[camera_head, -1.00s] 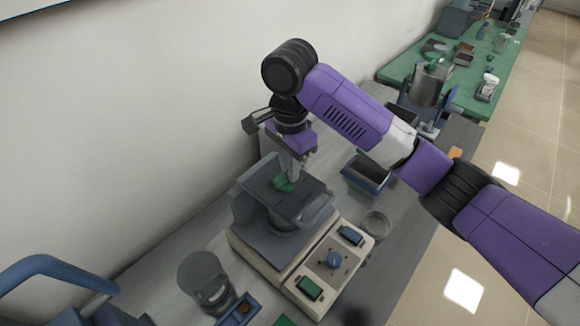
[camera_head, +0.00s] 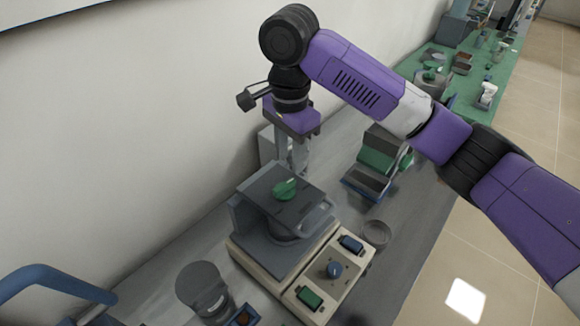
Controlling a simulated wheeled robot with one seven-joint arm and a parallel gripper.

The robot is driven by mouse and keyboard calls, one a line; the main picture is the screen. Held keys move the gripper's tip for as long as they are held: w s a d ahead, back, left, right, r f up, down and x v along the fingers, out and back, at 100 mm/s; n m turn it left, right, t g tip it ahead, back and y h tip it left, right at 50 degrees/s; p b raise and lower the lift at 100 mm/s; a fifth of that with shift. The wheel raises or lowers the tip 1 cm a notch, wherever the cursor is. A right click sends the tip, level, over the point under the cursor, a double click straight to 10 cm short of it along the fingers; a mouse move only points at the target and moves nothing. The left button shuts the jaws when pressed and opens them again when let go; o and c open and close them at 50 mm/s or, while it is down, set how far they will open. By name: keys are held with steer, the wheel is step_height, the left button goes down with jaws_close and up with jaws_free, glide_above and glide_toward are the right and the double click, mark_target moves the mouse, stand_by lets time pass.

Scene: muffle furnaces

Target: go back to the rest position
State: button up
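My gripper (camera_head: 292,168) points down from the purple arm, above and behind the grey lid with a green knob (camera_head: 285,189). The lid sits on top of a beige device (camera_head: 300,285) with a blue dial and a green switch. The gripper looks apart from the knob, and nothing is visible held in it. Its fingertips are small and partly hidden, so I cannot tell how far they are parted.
A blue tray with a green and grey thing (camera_head: 378,160) stands right of the device. A round glass dish (camera_head: 376,234) and a dark cylinder (camera_head: 203,288) stand near it. A blue handle (camera_head: 60,275) is at lower left. A green bench (camera_head: 508,75) lies farther back.

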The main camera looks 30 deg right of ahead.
steer(key=shift+r, duration=0.55)
